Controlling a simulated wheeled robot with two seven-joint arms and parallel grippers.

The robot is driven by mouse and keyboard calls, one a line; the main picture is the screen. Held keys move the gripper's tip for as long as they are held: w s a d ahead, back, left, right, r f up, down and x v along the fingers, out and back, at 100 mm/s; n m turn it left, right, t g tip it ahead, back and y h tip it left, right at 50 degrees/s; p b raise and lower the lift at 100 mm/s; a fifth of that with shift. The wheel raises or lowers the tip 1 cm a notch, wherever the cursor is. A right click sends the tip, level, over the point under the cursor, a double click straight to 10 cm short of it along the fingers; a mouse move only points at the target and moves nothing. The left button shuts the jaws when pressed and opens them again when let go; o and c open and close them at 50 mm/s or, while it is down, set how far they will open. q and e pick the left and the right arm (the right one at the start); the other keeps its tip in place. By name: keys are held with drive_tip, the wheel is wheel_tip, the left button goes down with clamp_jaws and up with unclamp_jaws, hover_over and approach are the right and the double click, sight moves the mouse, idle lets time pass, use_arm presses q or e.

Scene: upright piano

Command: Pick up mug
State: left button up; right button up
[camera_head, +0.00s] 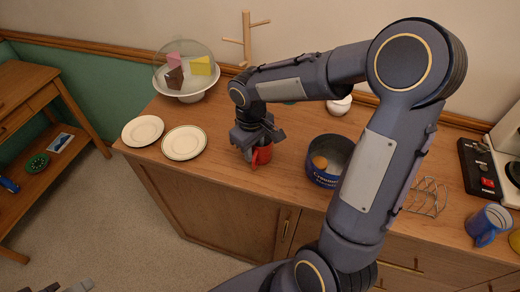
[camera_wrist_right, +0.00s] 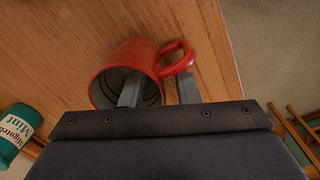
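A red mug (camera_head: 263,155) stands on the wooden sideboard, mostly hidden by my right gripper (camera_head: 250,151) in the head view. In the right wrist view the red mug (camera_wrist_right: 128,57) shows its grey inside and its handle. My right gripper (camera_wrist_right: 158,91) is open, with one finger inside the mug and the other outside, by the handle. The fingers are apart with the mug's wall between them, and no firm hold shows. A blue mug (camera_head: 484,225) stands at the sideboard's right end. Only the tips of my left gripper (camera_head: 66,287) show at the bottom left edge.
Two plates (camera_head: 142,130) (camera_head: 184,142) lie left of the red mug. A domed cake stand (camera_head: 191,96) and a wooden mug tree (camera_head: 246,40) stand behind. A dark blue pot (camera_head: 322,176) holding a round orange-brown thing and a wire rack (camera_head: 427,197) are to the right.

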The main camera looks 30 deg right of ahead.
drive_tip(key=shift+f, duration=0.8)
clamp_jaws()
drive_tip(key=shift+r, duration=0.1)
drive_tip(key=shift+r, duration=0.25)
wheel_tip(320, 180, up, 2)
drive_tip(key=shift+r, duration=0.1)
drive_tip(key=s+d+r+b, duration=0.1)
drive_tip(key=s+d+r, duration=0.4)
drive_tip(key=s+r, duration=0.5)
drive_tip(key=s, duration=0.3)
drive_tip(key=shift+d, duration=0.15)
